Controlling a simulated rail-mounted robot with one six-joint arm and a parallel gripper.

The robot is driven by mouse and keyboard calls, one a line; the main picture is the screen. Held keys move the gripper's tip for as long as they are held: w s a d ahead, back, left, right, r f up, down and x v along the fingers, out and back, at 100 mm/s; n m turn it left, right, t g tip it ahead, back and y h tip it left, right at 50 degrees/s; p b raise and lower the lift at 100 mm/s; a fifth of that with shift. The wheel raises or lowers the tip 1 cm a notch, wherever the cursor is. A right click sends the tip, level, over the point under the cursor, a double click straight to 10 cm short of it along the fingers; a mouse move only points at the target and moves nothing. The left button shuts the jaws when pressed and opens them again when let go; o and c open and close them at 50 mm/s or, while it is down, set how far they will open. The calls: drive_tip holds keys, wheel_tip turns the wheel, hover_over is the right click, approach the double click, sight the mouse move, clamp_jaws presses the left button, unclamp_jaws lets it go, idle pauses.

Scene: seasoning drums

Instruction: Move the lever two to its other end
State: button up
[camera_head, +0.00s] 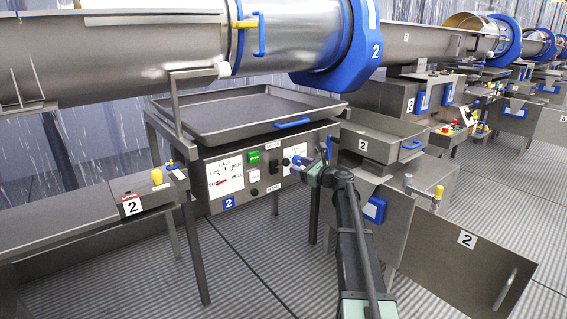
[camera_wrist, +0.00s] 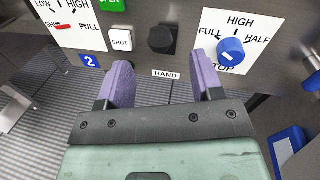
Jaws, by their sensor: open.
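Several levers show near "2" labels in the head view, and I cannot tell which is lever two. One is a yellow-knobbed lever (camera_head: 156,177) on the left chute, beside a red tag. Another is a yellow-tipped lever (camera_head: 438,192) with a crank at the right box. A yellow handle (camera_head: 245,24) sits on the drum. My gripper (camera_head: 306,164) is in front of the control panel (camera_head: 250,187), pointing at it. In the wrist view my gripper (camera_wrist: 163,76) is open and empty. A black knob (camera_wrist: 162,39) lies beyond the gap between its fingers.
A grey tray (camera_head: 250,112) lies above the panel. An open hatch door (camera_head: 455,265) stands at lower right. The floor at front left is clear.

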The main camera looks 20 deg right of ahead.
sight(287, 162)
drive_tip(key=x, duration=0.8)
drive_tip(key=shift+w+a+f, duration=0.1)
drive_tip(key=shift+w+a, duration=0.05)
drive_tip(key=shift+w, duration=0.1)
clamp_jaws()
